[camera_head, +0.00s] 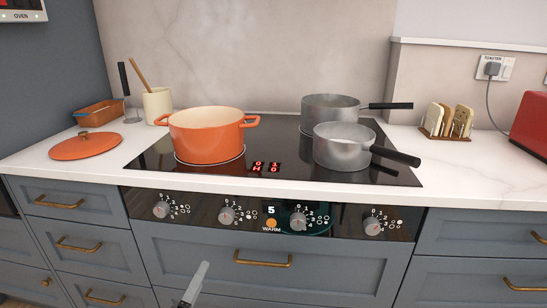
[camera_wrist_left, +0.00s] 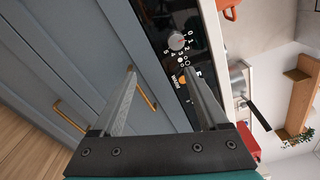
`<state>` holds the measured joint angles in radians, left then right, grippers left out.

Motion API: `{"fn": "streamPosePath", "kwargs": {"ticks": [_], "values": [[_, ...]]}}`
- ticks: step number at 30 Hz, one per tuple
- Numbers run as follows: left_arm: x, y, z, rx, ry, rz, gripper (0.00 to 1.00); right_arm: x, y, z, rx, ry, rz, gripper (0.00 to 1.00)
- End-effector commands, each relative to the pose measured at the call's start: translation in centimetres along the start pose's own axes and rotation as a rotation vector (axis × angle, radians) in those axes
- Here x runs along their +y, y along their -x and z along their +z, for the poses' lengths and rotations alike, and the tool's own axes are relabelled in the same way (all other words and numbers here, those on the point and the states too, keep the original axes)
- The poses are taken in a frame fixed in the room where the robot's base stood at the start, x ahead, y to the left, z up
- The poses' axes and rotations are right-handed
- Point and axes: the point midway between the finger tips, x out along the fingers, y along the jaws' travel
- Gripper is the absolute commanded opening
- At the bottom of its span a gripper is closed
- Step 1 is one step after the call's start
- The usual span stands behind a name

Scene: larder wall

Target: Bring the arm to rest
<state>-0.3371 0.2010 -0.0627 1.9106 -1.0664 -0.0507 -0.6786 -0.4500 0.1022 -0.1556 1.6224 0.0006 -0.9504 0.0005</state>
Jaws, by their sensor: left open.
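My left gripper (camera_head: 196,282) shows at the bottom of the head view, low in front of the drawer fronts below the hob's control panel (camera_head: 270,217). In the wrist view the left gripper (camera_wrist_left: 165,85) has its two fingers spread apart with nothing between them. The drawers and the knob panel (camera_wrist_left: 177,60) lie beyond the fingers. The fingers appear clear of the knobs and handles. My right gripper is not in view.
An orange pot (camera_head: 206,137) and two grey saucepans (camera_head: 340,148) stand on the black hob (camera_head: 275,185). An orange lid (camera_head: 85,146) lies on the left worktop. A toast rack (camera_head: 446,124) and red toaster (camera_head: 531,125) stand right. Brass handles (camera_head: 262,262) protrude from the drawers.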

Motion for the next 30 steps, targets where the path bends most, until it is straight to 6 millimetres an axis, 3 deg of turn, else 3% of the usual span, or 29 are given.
{"fn": "streamPosePath", "kwargs": {"ticks": [4, 8, 14, 18, 24, 27, 30], "values": [[7.0, 0.8, -1.7, 0.011, 0.241, 0.191, 0.77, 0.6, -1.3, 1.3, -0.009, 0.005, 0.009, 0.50], [14.2, 3.2, -3.6, -0.022, 0.498, 0.392, 0.77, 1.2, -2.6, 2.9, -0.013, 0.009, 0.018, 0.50], [23.9, 9.8, -6.6, -0.161, 0.861, 0.702, 0.77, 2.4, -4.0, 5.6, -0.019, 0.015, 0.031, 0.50], [29.2, 16.2, -8.4, -0.324, 1.083, 0.909, 0.77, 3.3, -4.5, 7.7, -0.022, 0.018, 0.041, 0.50], [33.9, 25.9, -10.2, -0.614, 1.321, 1.140, 0.77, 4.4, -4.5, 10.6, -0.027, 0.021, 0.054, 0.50], [34.9, 29.4, -10.7, -0.731, 1.387, 1.205, 0.77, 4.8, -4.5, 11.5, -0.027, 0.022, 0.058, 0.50], [35.4, 31.5, -10.9, -0.805, 1.423, 1.240, 0.77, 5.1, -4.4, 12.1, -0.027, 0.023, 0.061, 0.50]]}}
